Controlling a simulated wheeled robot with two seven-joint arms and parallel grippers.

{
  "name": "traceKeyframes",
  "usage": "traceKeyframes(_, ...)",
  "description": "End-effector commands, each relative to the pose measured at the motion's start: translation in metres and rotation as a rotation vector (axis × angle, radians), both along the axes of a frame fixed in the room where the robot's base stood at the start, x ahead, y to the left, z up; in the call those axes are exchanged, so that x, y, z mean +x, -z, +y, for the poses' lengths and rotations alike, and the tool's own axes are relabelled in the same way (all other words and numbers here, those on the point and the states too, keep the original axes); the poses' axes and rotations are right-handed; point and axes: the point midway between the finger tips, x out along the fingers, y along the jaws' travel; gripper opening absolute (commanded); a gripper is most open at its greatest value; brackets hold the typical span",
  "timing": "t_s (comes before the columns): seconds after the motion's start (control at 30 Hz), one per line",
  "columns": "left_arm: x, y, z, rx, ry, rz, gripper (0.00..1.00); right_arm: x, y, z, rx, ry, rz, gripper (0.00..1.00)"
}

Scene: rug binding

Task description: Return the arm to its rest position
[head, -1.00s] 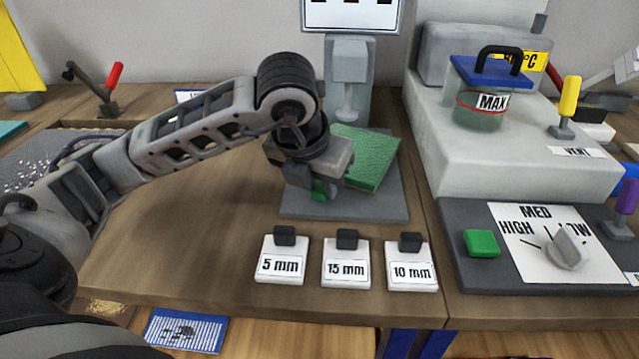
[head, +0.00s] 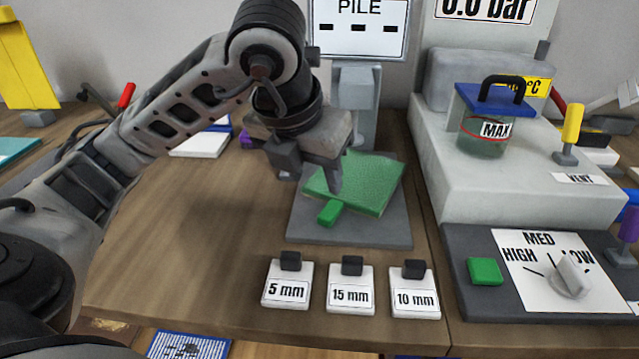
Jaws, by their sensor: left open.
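My left gripper (head: 310,172) is open, its fingers pointing down near the left edge of the green rug piece (head: 372,183). One finger overlaps the rug piece in the picture, and I cannot tell the exact height between them. The rug piece lies slightly turned on a grey plate (head: 390,232), with a small green tab (head: 328,213) sticking out at its front left. My left arm reaches in from the left, bent high over the table. My right gripper is not in view.
Blocks marked 5 mm (head: 287,290), 15 mm (head: 350,295) and 10 mm (head: 415,298) stand in front of the plate. A gauge stand (head: 356,95) is behind it. A pale machine (head: 470,170) with a lidded jar stands right. Bare wooden table (head: 200,240) lies left of the plate.

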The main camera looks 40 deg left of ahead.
Motion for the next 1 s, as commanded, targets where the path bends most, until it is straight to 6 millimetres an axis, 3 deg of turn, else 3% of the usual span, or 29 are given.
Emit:
traceKeyframes(0.03, -0.002, -0.01, 0.0, 0.003, 0.0, -0.004, 0.45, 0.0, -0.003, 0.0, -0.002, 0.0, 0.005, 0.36)
traceKeyframes(0.17, -0.006, -0.017, 0.0, 0.002, -0.002, -0.002, 0.45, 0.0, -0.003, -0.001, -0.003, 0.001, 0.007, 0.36)
traceKeyframes(0.77, -0.007, -0.018, -0.001, 0.0, -0.001, 0.001, 0.45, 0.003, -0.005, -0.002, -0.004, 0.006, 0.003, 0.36)
traceKeyframes(1.0, -0.007, -0.059, -0.001, 0.001, -0.001, 0.0, 0.45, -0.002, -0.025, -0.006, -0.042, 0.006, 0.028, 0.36)
